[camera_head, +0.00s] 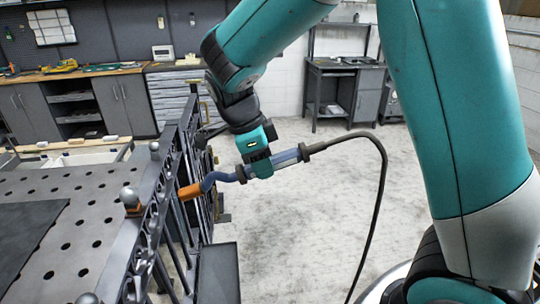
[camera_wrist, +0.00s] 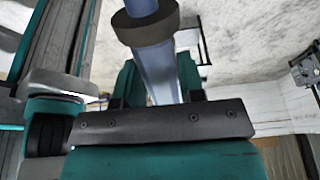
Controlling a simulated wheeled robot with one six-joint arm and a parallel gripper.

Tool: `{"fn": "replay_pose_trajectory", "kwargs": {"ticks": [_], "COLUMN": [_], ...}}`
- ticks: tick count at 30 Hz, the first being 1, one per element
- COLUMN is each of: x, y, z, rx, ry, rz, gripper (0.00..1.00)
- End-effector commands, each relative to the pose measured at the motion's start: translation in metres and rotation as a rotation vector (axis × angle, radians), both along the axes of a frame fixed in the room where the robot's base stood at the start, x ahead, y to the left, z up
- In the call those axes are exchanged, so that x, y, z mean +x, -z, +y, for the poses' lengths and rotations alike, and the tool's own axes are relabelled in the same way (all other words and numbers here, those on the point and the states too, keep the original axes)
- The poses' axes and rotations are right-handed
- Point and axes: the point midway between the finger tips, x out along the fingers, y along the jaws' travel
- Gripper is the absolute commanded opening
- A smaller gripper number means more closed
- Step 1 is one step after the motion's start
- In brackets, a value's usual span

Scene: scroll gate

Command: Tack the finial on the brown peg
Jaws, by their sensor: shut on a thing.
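A dark metal scroll gate (camera_head: 172,190) stands along the right edge of the perforated table. A grey rounded finial (camera_head: 130,196) sits at its top rail, with a brown-orange part (camera_head: 133,209) showing just under it, seemingly the brown peg. Whether they touch firmly is too small to tell. My gripper (camera_head: 260,166) is shut on the blue handle of a welding torch (camera_head: 286,157), right of the gate. The torch handle also shows in the wrist view (camera_wrist: 156,65).
Other grey finials stand on the rail at the back (camera_head: 154,150) and front (camera_head: 87,298). The perforated table (camera_head: 95,215) carries a dark mat (camera_head: 25,235). A black cable (camera_head: 383,190) loops from the torch to the floor. Open floor (camera_head: 300,215) lies right of the gate.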

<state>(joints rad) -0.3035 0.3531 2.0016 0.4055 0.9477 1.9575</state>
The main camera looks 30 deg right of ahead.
Motion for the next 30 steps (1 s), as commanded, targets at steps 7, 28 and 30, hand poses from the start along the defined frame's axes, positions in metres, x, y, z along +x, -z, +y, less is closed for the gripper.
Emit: {"fn": "replay_pose_trajectory", "kwargs": {"ticks": [7,28,30], "x": [0.011,0.019,0.019], "y": [0.009,0.015,0.015], "z": [0.026,0.046,0.045], "rx": [0.001,0.001,0.001], "ry": [-0.003,-0.003,-0.003], "rz": [-0.001,-0.002,-0.002], "gripper": [0.08,0.24,0.08]}}
